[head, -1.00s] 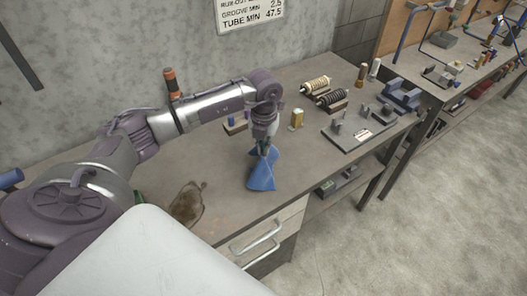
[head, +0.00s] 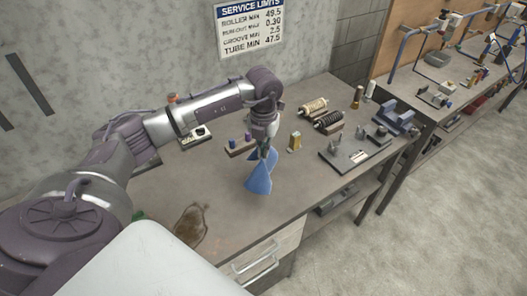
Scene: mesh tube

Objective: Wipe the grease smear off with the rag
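The blue rag (head: 259,178) hangs from my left gripper (head: 264,146), pinched at its top and draping downward over the workbench (head: 222,190). The fingers are small in the view, but the rag hangs from between them. I cannot tell whether its lower edge touches the bench top. The rag and the smear are apart. My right gripper is not in the view.
A wooden block with purple pieces (head: 240,146) and a small yellowish block (head: 295,142) stand near the gripper. Two rollers (head: 314,106) (head: 328,121) and a grey fixture plate (head: 352,154) lie farther right. Drawers are below the front edge. The bench between rag and smear is clear.

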